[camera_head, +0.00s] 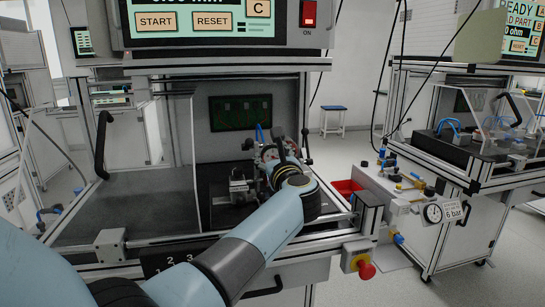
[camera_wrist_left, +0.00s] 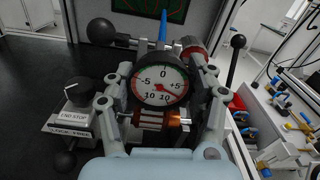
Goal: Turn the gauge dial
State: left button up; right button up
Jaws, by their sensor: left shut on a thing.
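The round gauge dial (camera_wrist_left: 163,86) faces me in the middle of the left wrist view, with a white face, dark rim and red scale sections. Its thin needle points to the lower right. My left gripper (camera_wrist_left: 160,72) has one finger on each side of the dial and is shut on it. A copper-coloured part (camera_wrist_left: 176,118) sits just below the dial. In the head view my left gripper (camera_head: 270,158) reaches the fixture on the bench, and my arm hides much of it. The dial face cannot be read there. My right gripper is not in view.
A black knob on an END STOP block (camera_wrist_left: 76,92) stands left of the gripper. A ball-ended lever (camera_wrist_left: 236,66) rises at right. A red bin (camera_head: 346,186) and an emergency stop button (camera_head: 366,269) lie right of the bench. The left bench top (camera_head: 135,205) is clear.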

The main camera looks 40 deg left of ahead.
pick_arm(q)
jog(key=m+p, duration=0.1)
jog(key=m, duration=0.1)
jog(key=shift+r+m, duration=0.1)
jog(key=shift+m, duration=0.3)
jog(key=shift+m+p, duration=1.1)
jog(key=shift+m, duration=0.9)
jog(key=o, duration=1.1)
jog(key=shift+o, duration=0.4)
